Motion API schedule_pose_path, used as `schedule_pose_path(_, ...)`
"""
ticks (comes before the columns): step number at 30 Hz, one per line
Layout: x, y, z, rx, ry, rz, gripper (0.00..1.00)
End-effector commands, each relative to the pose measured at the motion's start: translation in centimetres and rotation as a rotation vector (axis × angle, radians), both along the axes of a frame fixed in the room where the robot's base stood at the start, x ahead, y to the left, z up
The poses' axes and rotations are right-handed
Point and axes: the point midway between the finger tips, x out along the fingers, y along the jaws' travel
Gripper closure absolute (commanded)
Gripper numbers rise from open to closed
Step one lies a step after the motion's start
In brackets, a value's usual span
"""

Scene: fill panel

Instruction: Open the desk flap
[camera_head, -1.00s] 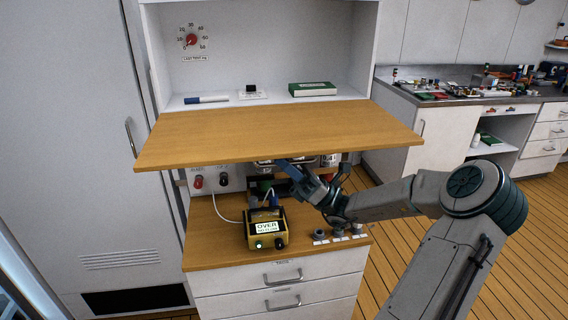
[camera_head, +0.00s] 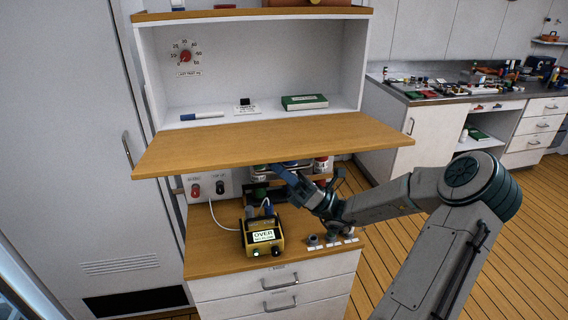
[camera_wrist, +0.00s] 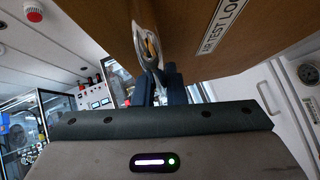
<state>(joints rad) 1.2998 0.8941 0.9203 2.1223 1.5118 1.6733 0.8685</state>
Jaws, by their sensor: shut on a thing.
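The desk flap (camera_head: 280,143) is a wooden board standing out from the cabinet below the white shelf recess, roughly level, with the worktop open beneath it. In the wrist view its wooden face (camera_wrist: 215,30) fills the top and carries a white label, partly cut off, reading "TEST LO". A metal handle (camera_wrist: 148,45) is fixed to that face. My gripper (camera_head: 277,170) reaches in from the right under the front part of the flap. Its dark fingers (camera_wrist: 155,88) are shut on the handle. The flap hides the handle in the head view.
On the worktop (camera_head: 215,262) below stand a yellow meter (camera_head: 262,237) reading "OVER" and a row of small knobs (camera_head: 333,240). A marker (camera_head: 202,116) and a green book (camera_head: 304,102) lie on the shelf. A tall grey cabinet (camera_head: 70,150) stands at left. Floor is free at right.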

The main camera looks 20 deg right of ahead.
Motion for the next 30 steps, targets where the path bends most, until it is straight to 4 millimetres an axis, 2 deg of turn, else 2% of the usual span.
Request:
schedule_pose_path(1,0.01,0.01,0.76,0.002,-0.002,-0.001,1.00)
schedule_pose_path(3,-0.01,0.00,0.87,0.002,-0.002,0.000,1.00)
schedule_pose_path(15,-0.06,-0.07,0.74,0.002,-0.003,-0.002,1.00)
schedule_pose_path(16,-0.06,-0.07,0.74,0.002,-0.003,-0.002,0.81)
schedule_pose_path(18,-0.07,-0.08,0.74,0.002,-0.003,-0.002,0.68)
schedule_pose_path(30,-0.15,-0.24,0.59,0.002,-0.003,-0.002,0.68)
